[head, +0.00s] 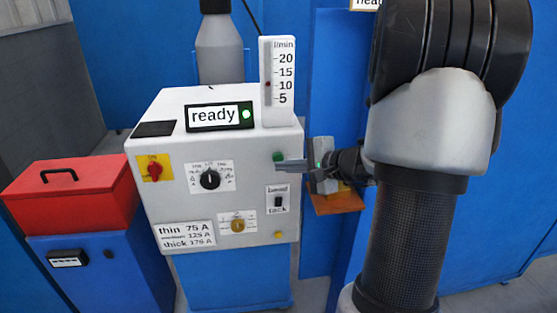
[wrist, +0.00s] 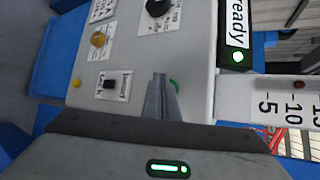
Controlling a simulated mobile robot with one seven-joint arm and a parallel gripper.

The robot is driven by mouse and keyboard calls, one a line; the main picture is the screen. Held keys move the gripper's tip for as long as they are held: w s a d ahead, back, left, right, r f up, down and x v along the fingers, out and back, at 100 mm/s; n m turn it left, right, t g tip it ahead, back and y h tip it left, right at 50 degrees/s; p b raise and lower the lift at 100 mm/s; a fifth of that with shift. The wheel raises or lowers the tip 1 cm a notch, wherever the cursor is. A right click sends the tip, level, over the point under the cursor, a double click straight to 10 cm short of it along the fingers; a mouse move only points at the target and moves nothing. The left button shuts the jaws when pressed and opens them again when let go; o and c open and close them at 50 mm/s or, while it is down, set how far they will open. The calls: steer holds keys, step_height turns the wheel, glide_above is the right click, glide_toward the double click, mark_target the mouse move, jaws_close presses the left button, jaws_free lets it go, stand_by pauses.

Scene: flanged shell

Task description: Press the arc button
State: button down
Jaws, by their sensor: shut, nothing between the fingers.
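The welding machine (head: 165,195) is a pale box with a panel of controls on its front. A green button (head: 279,156) is at the panel's upper right; I see no readable label naming it as the arc button. My gripper (head: 280,165) is shut and empty, its fingertips just below the green button in the head view. In the wrist view the fingers (wrist: 158,82) partly cover the green button (wrist: 175,85). I cannot tell whether they touch it. A small yellow button (head: 278,234) is at the panel's lower right.
The panel also has a red switch (head: 155,170), a black dial (head: 210,179), a yellow knob (head: 238,226) and a rocker switch (head: 278,202). A "ready" display (head: 215,116) with a green light and a flow gauge (head: 278,80) stand on top. A red toolbox (head: 65,190) is at left.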

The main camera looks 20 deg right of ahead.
steer(key=shift+w, duration=0.1)
stand_by(0.5)
steer(key=shift+w+d+b, duration=0.15)
steer(key=shift+w+b, duration=0.15)
steer(key=shift+w+d, duration=0.15)
steer(key=shift+w, duration=0.35)
stand_by(0.6)
steer(key=shift+s+b, duration=0.15)
steer(key=shift+b, duration=0.15)
steer(key=shift+s+a+b, duration=0.25)
steer(key=shift+s+b, duration=0.1)
steer(key=shift+s, duration=0.4)
steer(key=shift+s, duration=0.1)
steer(key=s, duration=0.2)
steer(key=s+a, duration=0.1)
steer(key=s, duration=0.1)
steer(key=shift+s+a, duration=0.2)
steer(key=shift+s, duration=0.1)
stand_by(0.6)
